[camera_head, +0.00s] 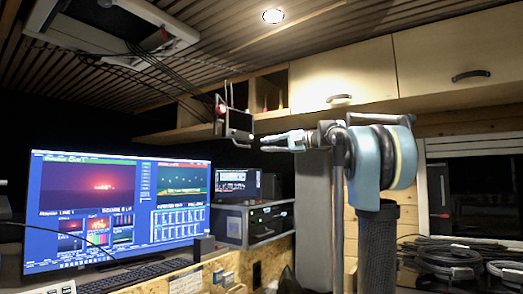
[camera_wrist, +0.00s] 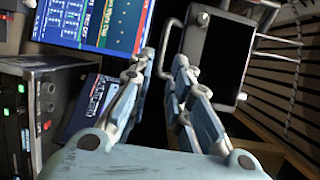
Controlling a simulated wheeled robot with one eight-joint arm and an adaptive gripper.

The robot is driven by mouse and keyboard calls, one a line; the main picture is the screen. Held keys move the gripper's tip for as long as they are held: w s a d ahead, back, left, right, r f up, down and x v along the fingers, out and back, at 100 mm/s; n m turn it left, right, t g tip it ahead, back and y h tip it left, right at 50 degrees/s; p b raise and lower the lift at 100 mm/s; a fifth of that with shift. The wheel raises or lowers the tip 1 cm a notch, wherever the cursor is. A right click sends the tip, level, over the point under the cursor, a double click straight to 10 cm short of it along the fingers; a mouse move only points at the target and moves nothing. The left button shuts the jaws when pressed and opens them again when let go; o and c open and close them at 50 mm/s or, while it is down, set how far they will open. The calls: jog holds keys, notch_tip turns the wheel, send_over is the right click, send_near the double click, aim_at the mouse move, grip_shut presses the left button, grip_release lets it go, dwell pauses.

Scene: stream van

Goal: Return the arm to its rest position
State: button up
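My gripper (camera_head: 262,141) is at the end of my arm, which reaches left across the middle of the head view, above the desk gear. In the wrist view my gripper (camera_wrist: 162,62) shows two blue-grey fingers with a clear gap between their tips. A dark rectangular device (camera_wrist: 216,52) with a metal frame is just beyond the right finger. Its thin grey side bar comes down near the gap, and I cannot tell if a finger touches it. In the head view a thin frame (camera_head: 232,112) with a red part is close to the gripper's tips.
A large lit monitor (camera_head: 110,200) and keyboard (camera_head: 125,278) stand on the left. An equipment rack (camera_head: 252,225) with a small screen (camera_head: 238,184) stands below the gripper. Wooden cabinets (camera_head: 345,75) hang above my arm. Coiled cables (camera_head: 455,262) lie at right.

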jog(key=shift+d, duration=0.25)
dwell(0.3)
jog(key=s+d+f+n+h, duration=0.1)
jog(key=s+d+f+h, duration=0.15)
jog(key=s+f, duration=0.6)
jog(key=s+d+f+g+h, duration=0.1)
jog(key=s+f+h, duration=0.25)
jog(key=f, duration=1.05)
jog(key=s+d+f+n+h, duration=0.1)
jog(key=s+f+h, duration=0.1)
jog(key=s+f, duration=0.75)
jog(key=s+d+f+h, duration=0.3)
jog(key=s+d+f, duration=0.2)
jog(key=f, duration=0.6)
jog(key=s+d+f+h, duration=0.3)
jog(key=s+d+f, duration=0.2)
jog(key=f, duration=0.6)
jog(key=s+d+f+n+h, duration=0.1)
jog(key=s+d+f, duration=0.3)
jog(key=f, duration=0.7)
jog(key=shift+s+d+f+g+h, duration=0.3)
jog(key=shift+s+d+h, duration=0.15)
jog(key=shift+h, duration=0.45)
jog(key=shift+w, duration=0.1)
jog(key=shift+w+f, duration=0.15)
jog(key=shift+w, duration=0.25)
